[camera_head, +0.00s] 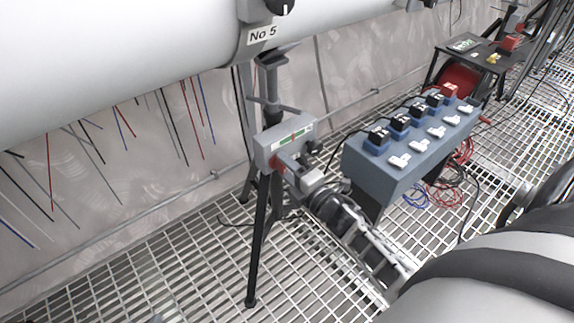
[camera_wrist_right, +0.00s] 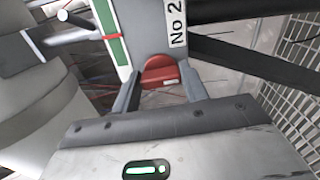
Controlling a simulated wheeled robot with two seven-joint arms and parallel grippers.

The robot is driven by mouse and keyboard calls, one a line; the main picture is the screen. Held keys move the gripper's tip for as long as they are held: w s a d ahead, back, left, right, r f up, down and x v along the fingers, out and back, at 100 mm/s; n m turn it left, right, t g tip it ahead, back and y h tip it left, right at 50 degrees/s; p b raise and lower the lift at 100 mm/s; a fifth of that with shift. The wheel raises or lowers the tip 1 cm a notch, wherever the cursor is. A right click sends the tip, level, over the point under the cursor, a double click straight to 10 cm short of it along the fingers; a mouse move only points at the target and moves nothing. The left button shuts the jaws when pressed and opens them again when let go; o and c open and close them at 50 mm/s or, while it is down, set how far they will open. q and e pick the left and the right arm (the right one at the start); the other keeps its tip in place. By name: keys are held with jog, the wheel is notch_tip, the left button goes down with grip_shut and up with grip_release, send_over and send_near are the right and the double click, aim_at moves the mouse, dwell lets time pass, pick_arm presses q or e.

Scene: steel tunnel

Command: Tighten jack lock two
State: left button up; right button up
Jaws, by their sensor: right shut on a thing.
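The jack (camera_head: 262,152) stands on dark legs under the large white pipe, with a light grey head and a green strip (camera_head: 294,137) on its face. In the right wrist view a label on it reads "No 2" (camera_wrist_right: 177,22). Its red lock knob (camera_wrist_right: 160,72) sits between the two fingers of my right gripper (camera_wrist_right: 165,92), which is shut on it. In the head view my right gripper (camera_head: 288,168) reaches the jack head from the lower right and covers most of the knob. My left gripper is not in view.
A blue-grey box (camera_head: 398,175) with several switches and plugs stands to the right, with red and blue cables (camera_head: 440,190) below it. The white pipe (camera_head: 110,60) runs overhead with a "No 5" label (camera_head: 262,35). The floor is open steel grating (camera_head: 190,270).

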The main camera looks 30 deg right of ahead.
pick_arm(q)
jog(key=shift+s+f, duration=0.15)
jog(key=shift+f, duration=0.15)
pick_arm(e)
jog(key=shift+m, duration=0.5)
jog(key=o, duration=1)
jog(key=shift+s, duration=0.1)
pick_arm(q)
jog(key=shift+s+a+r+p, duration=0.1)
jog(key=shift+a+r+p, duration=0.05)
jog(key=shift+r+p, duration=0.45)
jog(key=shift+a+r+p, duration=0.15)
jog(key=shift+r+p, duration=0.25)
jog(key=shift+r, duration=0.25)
pick_arm(e)
jog(key=s, duration=0.5)
jog(key=s+d, duration=0.1)
jog(key=s, duration=0.9)
jog(key=shift+s+d, duration=0.15)
jog(key=shift+s, duration=0.25)
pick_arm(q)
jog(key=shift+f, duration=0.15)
